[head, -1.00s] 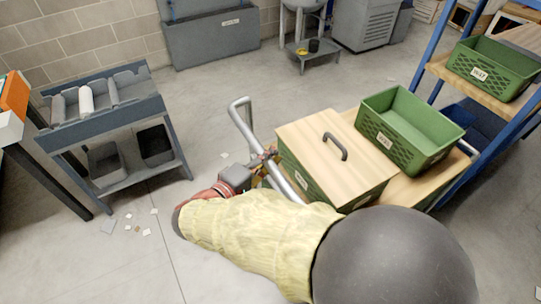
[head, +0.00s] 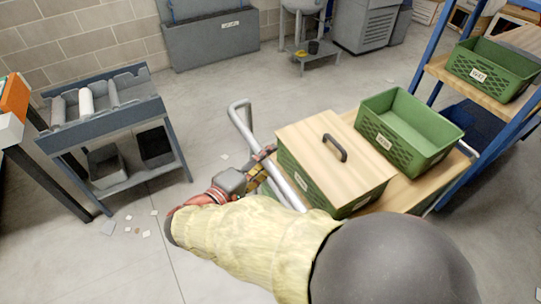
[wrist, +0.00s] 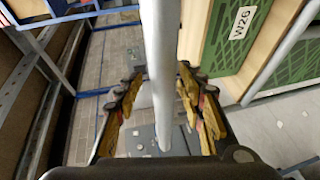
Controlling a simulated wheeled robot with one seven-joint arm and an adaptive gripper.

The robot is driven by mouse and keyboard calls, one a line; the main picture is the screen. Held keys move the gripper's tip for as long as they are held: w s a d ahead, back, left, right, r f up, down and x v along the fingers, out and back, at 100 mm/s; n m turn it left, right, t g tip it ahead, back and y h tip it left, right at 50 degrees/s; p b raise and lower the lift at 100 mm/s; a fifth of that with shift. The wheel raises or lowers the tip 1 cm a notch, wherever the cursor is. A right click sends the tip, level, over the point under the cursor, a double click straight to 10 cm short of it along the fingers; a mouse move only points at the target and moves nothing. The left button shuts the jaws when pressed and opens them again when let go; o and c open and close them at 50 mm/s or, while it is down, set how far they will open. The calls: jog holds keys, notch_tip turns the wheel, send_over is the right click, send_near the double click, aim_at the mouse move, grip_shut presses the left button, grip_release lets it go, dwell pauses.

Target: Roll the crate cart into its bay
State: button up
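The crate cart (head: 402,192) has a wooden deck and stands right of centre in the head view. It carries a lidded green crate (head: 310,187) and an open green crate (head: 392,145). Its grey tube handle (head: 241,122) rises at the left end; the bar (wrist: 160,60) also runs through the middle of the wrist view. My gripper (wrist: 160,85) has one finger on each side of the bar, with narrow gaps showing, so it looks open around it. No bay is clearly identifiable.
A blue-framed rack (head: 478,130) with another green crate (head: 494,65) stands close at the cart's right. A grey tray stand (head: 112,125) is at left, with small scraps (head: 129,217) on the floor nearby. Open floor (head: 210,100) lies behind the handle.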

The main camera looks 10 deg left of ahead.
jog(key=v, duration=1)
jog(key=shift+s+a+r, duration=0.1)
jog(key=shift+s+a, duration=0.05)
